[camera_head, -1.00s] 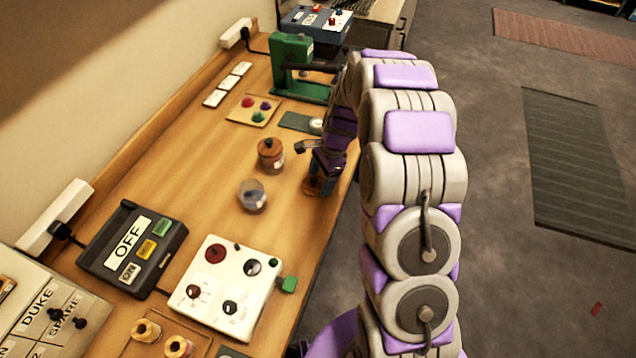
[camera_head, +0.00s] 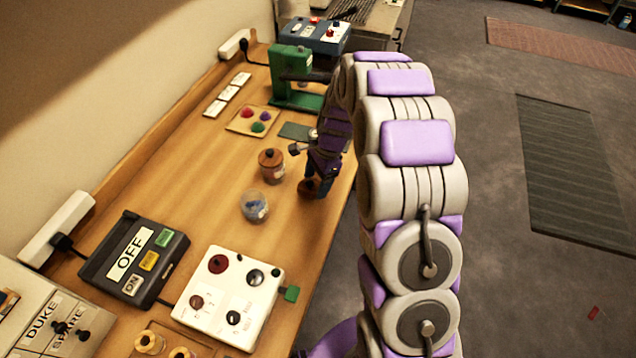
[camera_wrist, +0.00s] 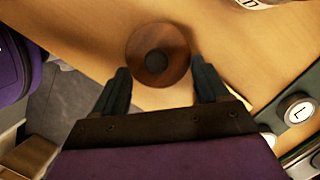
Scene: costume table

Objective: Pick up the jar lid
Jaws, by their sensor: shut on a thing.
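The jar lid (camera_wrist: 138,48) is a round brown wooden disc with a dark knob, seen from above in the wrist view. My gripper (camera_wrist: 160,74) has a dark finger on each side of it and is shut on it. I cannot tell whether the lid is clear of the tabletop.
A white control box (camera_head: 228,299) and an OFF switch box (camera_head: 133,258) are nearer. A green press (camera_head: 296,95) stands farther back. Bare wood (camera_head: 190,185) lies left of the jars.

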